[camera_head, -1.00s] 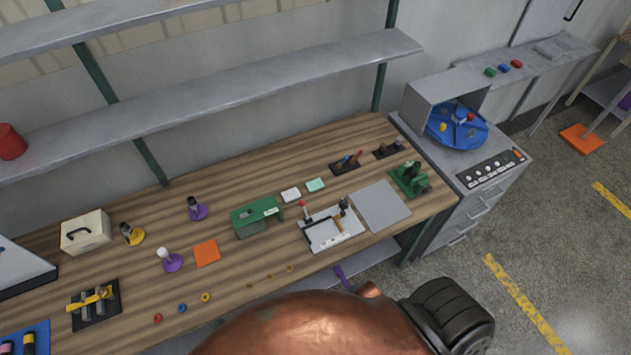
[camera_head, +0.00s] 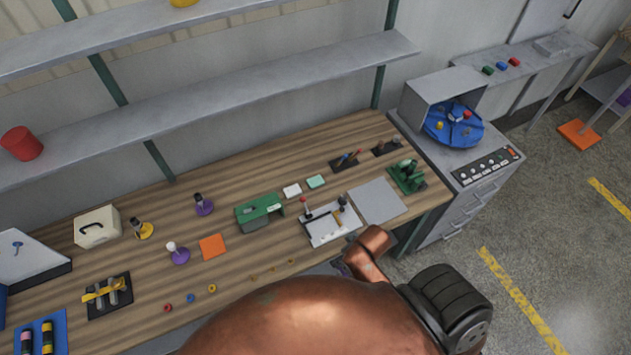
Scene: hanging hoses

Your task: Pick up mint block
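The mint block (camera_head: 316,182) is a small pale green piece lying flat on the wooden workbench (camera_head: 225,265), toward its back and right of the middle. It lies just right of a similar white block (camera_head: 291,191), with a small gap between them. Nothing covers it. I cannot make out either of my grippers in the head view. A copper-coloured part of my own body fills the bottom middle, and a copper link stands up near the bench's front edge, well short of the mint block.
A green device (camera_head: 260,211) stands left of the mint block. A white tray with upright handles (camera_head: 331,224) and a grey plate (camera_head: 377,201) lie in front and to the right. A dark tool holder (camera_head: 346,161) is behind right. A shelf (camera_head: 215,100) overhangs the back.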

